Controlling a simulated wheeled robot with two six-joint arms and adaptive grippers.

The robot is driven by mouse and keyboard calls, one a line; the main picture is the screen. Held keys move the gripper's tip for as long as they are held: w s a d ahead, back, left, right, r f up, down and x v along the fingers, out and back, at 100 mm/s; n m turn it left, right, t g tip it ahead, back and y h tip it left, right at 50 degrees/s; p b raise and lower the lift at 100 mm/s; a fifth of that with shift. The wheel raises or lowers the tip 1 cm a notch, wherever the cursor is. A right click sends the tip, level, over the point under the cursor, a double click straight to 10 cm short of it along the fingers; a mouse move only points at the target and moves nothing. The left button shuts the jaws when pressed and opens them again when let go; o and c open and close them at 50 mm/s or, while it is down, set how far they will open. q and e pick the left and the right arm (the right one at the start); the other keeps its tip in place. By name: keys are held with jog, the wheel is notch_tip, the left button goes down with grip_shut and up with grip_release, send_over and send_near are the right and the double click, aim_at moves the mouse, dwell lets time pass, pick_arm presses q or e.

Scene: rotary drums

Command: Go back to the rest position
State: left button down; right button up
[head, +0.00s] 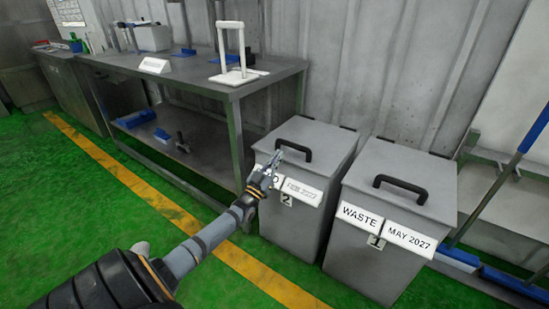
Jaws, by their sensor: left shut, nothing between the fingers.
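My left arm reaches in from the bottom left. Its gripper (273,164) is shut and empty, in front of the top front edge of the left grey bin. That bin (307,227) has a black handle, a closed lid and a label with a "2" plate, partly hidden by my gripper. I cannot tell whether the gripper touches the bin. The right grey bin (370,265) is also closed, with labels reading "WASTE" and "MAY 2027" and a "1" plate. My right gripper is not in view.
A grey metal table (205,83) stands behind on the left, with a white frame stand (238,77) and a white sign on it. Blue items lie on its lower shelf. A blue-handled tool (512,165) leans at the right. The green floor (60,200) with a yellow line is clear at left.

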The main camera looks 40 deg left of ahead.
pick_arm(q)
jog(key=shift+v, duration=1)
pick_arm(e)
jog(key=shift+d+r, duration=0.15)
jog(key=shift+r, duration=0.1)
pick_arm(q)
jog(key=shift+f, duration=0.1)
